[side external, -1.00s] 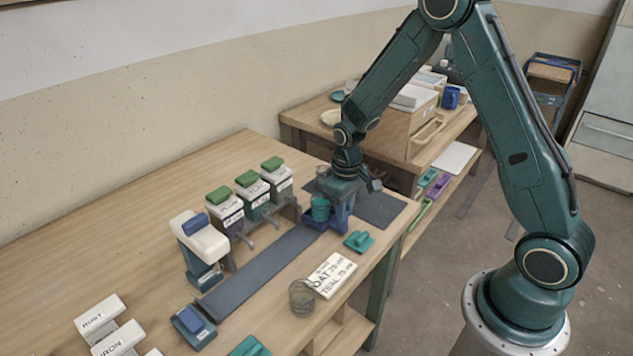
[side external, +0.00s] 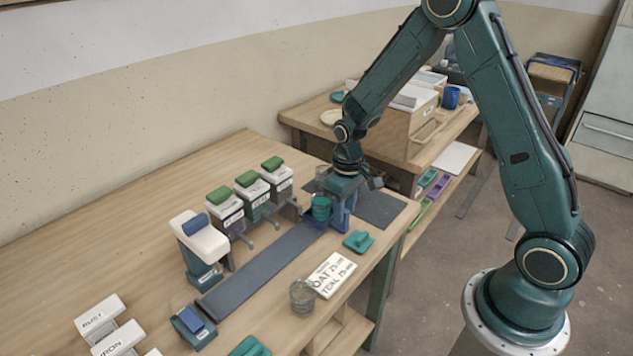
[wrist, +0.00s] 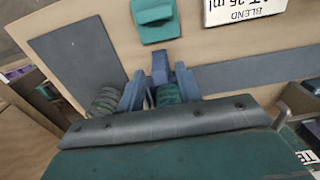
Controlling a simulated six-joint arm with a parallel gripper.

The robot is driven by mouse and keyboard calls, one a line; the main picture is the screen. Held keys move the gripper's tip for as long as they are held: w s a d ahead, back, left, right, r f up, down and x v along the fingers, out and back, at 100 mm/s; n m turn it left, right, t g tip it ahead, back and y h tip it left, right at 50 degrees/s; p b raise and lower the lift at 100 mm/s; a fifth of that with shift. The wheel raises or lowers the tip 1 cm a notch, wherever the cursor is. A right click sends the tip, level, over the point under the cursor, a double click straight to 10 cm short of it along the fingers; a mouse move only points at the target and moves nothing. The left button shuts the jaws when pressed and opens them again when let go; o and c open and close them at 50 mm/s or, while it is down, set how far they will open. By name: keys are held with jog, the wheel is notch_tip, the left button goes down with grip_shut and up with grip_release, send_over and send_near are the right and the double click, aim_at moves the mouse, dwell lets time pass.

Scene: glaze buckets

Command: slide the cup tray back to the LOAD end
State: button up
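The cup tray (side external: 316,222) is a small dark blue tray on the dark slide strip (side external: 262,270), near the strip's far end. A teal ribbed cup (side external: 321,207) stands upright at the tray; it also shows partly in the wrist view (wrist: 168,95). My gripper (side external: 342,216) is down at the tray's right side, pointing down. In the wrist view its two blue fingers (wrist: 159,88) stand apart, with a blue upright part of the tray (wrist: 160,67) between or just beyond them. Whether they grip it is not clear. My gripper hides part of the tray.
Several green-lidded glaze buckets (side external: 251,193) with spouts line the strip's left side. A white and blue dispenser (side external: 200,250) stands nearer. A grey mat (side external: 382,210) lies behind.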

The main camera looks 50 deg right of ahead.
jog(key=shift+r, duration=3.25)
jog(key=shift+s+a+r, duration=0.1)
jog(key=shift+r, duration=0.3)
jog(key=s+a+r+t, duration=0.35)
jog(key=s+r, duration=0.55)
jog(key=r, duration=0.4)
jog(key=s+a+r+t, duration=0.2)
jog(key=s+r, duration=0.3)
jog(key=s, duration=0.7)
jog(key=shift+s+a+r, duration=0.2)
jog(key=shift+s+a, duration=0.15)
jog(key=shift+a, duration=0.05)
